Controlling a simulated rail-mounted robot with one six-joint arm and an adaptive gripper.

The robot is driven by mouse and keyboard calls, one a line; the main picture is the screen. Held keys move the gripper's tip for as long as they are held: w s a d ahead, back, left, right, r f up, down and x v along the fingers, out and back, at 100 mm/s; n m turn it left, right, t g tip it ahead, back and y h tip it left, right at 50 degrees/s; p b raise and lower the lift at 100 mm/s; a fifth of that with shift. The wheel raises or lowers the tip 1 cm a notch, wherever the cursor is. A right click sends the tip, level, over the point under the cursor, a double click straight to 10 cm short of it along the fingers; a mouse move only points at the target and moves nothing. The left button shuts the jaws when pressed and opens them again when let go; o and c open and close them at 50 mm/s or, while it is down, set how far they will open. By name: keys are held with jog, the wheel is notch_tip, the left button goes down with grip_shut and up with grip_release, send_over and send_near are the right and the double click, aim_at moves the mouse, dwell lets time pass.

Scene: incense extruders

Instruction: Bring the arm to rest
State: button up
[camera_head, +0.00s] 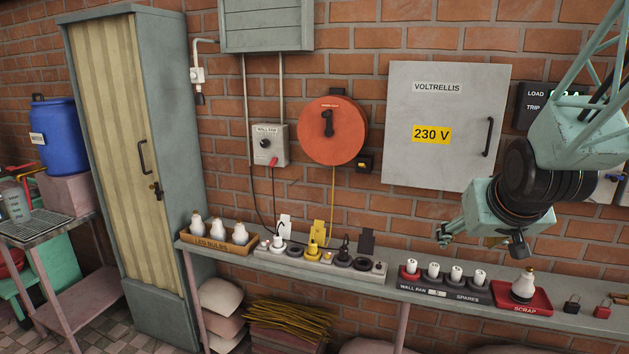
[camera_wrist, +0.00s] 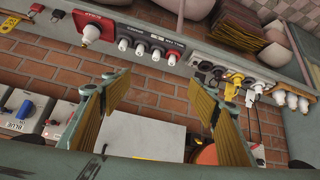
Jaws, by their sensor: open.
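My gripper (camera_head: 480,236) hangs at the right in the head view, in front of the brick wall and above the right part of the shelf. In the wrist view my gripper (camera_wrist: 166,112) has its two fingers wide apart, with brick wall and the grey cabinet showing between them. It is open and holds nothing. The fingers are apart from the shelf and its contents, as far as these views show.
A narrow shelf (camera_head: 568,318) runs along the wall. It bears a bulb tray (camera_head: 215,247), sockets with plugs (camera_head: 320,256), a spares holder (camera_head: 440,287) and a red scrap tray (camera_head: 541,303) with a bulb. A grey cabinet (camera_head: 440,150) hangs behind my gripper.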

jog(key=s+a+r+g, duration=0.1)
jog(key=s+a, duration=0.3)
jog(key=s, duration=0.8)
jog(key=s+a+r+n+g+y, duration=0.1)
jog(key=s+a, duration=0.4)
jog(key=s, duration=0.7)
jog(key=s+a+r+g+y, duration=0.1)
jog(key=s+a, duration=0.4)
jog(key=s, duration=0.7)
notch_tip(320, 180, up, 2)
jog(key=shift+s+r+g, duration=0.1)
jog(key=shift+s+g, duration=0.2)
jog(key=shift+g, duration=0.5)
